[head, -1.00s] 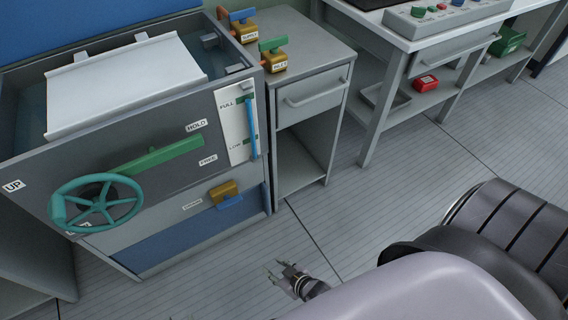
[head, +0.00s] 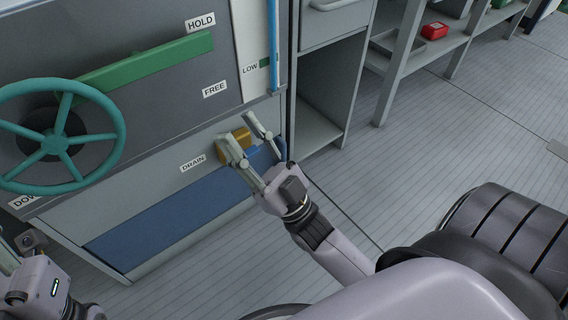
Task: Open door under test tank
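The test tank's grey front (head: 150,110) fills the left of the head view. Under it is a blue door panel (head: 160,225), partly hidden by my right gripper at its right end. My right gripper (head: 240,131) is open. Its two spread fingers are in front of the yellow DRAIN valve (head: 239,138) with its blue handle, above the door's right part. Contact with the valve or handle cannot be told.
A teal handwheel (head: 58,140) and a green lever (head: 150,62) project from the tank front. A blue level bar (head: 273,45) is at its right edge. A grey cabinet (head: 325,125) stands right of the tank. The floor (head: 450,140) further right is clear.

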